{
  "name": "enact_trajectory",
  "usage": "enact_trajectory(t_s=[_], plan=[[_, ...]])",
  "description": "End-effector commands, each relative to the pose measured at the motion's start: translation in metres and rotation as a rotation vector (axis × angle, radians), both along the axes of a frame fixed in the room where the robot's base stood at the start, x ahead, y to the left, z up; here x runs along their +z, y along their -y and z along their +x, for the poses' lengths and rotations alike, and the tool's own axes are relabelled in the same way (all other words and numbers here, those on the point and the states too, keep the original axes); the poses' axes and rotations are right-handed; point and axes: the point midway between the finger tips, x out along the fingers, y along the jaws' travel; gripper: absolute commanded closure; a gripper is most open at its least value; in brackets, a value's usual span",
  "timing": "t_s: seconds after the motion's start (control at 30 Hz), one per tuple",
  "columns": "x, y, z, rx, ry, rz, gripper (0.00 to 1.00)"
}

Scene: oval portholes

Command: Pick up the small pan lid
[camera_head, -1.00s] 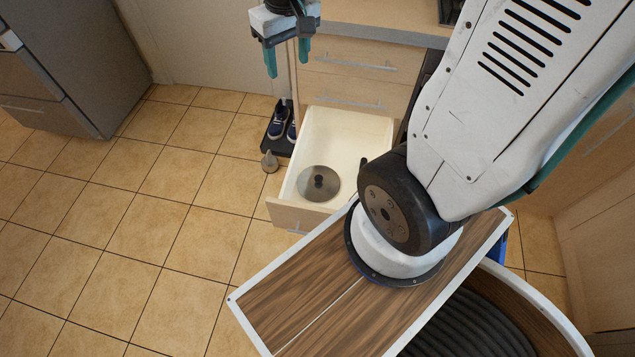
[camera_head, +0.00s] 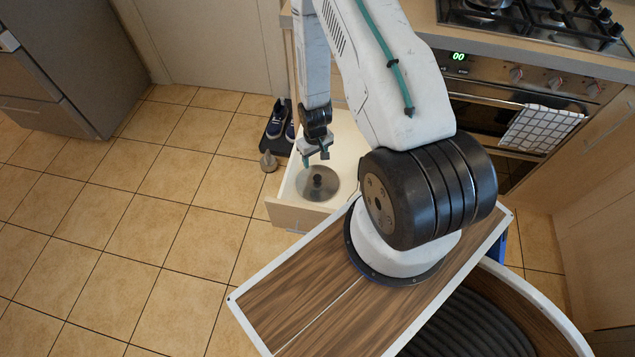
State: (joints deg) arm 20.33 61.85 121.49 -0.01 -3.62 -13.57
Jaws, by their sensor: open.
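The small pan lid (camera_head: 318,185) is a round grey metal disc with a dark knob at its centre. It lies in the open drawer (camera_head: 285,214), near the drawer's front. My gripper (camera_head: 316,160) is just above and behind the lid's knob, with its teal fingers apart and pointing down. Nothing shows between the fingers. My arm hides the back of the drawer, and I cannot tell the exact height of the fingers over the lid.
Dark shoes (camera_head: 277,122) on a black tray and a small grey object (camera_head: 268,161) stand on the tiled floor left of the drawer. An oven with a checked towel (camera_head: 541,130) and a hob (camera_head: 540,18) are at the right. The floor at the left is clear.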

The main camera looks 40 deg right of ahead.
Motion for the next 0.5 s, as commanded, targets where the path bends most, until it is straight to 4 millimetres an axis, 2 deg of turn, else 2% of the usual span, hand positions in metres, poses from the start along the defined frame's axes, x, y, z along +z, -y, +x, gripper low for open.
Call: enact_trajectory(t_s=[0.03, 0.1, 0.23, 0.5], plan=[[-0.015, 0.0, -0.008, -0.003, -0.006, 0.002, 0.45], [-0.026, 0.0, -0.013, -0.005, -0.005, 0.002, 0.45], [-0.04, 0.0, -0.018, -0.006, -0.005, 0.002, 0.45], [-0.069, 0.001, -0.015, -0.005, -0.005, 0.002, 0.45]])
